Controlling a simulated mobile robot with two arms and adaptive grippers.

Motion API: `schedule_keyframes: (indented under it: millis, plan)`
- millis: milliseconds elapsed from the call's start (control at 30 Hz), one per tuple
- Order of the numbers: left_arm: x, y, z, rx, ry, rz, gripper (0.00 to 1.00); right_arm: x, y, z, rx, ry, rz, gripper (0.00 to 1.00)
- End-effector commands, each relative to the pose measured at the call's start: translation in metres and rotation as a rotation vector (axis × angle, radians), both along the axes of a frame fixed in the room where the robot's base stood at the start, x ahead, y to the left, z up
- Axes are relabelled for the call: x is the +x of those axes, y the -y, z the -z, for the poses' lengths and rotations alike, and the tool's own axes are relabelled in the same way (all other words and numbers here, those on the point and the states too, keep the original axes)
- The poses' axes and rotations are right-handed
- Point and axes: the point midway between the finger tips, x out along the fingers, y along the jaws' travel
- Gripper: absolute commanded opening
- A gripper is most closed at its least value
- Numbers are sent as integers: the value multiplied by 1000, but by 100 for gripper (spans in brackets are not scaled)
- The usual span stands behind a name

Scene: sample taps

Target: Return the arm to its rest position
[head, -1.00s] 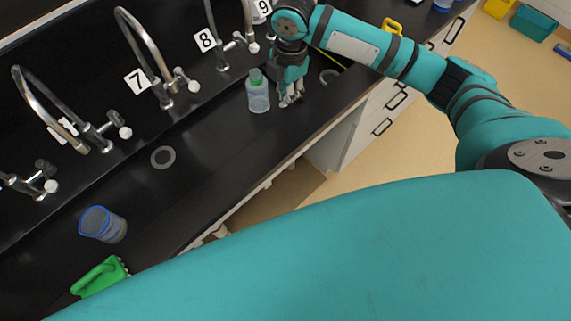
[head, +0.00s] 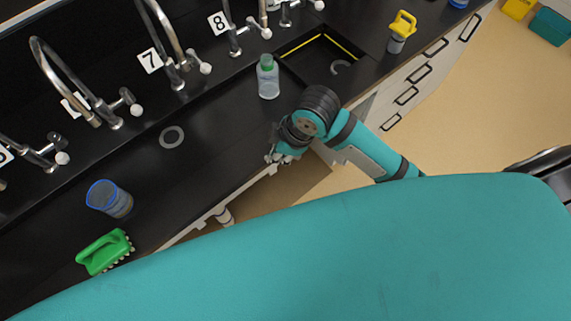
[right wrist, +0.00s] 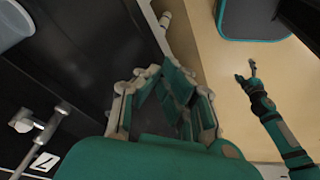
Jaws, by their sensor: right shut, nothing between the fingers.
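My right gripper (head: 275,156) is shut and empty, by the front edge of the black counter (head: 215,140). In the right wrist view its closed fingers (right wrist: 177,82) have nothing between them. A clear bottle with a green cap (head: 267,80) stands upright on the counter, apart from the gripper and behind it. In the right wrist view another teal arm, which looks like my left one, ends in a small gripper (right wrist: 246,78) over the floor. Its jaw state is too small to read. The left gripper does not show in the head view.
Several curved taps line the back, by number cards 7 (head: 150,60) and 8 (head: 218,23). A blue-rimmed cup (head: 110,199) and a green brush (head: 104,251) are at the left. A yellow-handled item (head: 400,30) stands near the recessed basin (head: 310,63). White pipework (head: 222,215) hangs under the counter.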

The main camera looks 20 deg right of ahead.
Motion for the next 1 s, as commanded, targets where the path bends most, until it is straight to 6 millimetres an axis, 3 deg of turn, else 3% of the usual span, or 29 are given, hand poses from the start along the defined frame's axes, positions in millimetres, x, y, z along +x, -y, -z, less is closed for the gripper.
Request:
schedule_keyframes:
  millis: [300, 667, 1000]
  plan:
    - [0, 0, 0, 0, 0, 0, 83, -22, 6, 5, 52, -13, 206, 0]
    - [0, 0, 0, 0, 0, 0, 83, -28, 9, 6, 60, -19, 257, 0]
    - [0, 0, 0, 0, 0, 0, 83, -77, 50, 15, 83, -59, 682, 0]
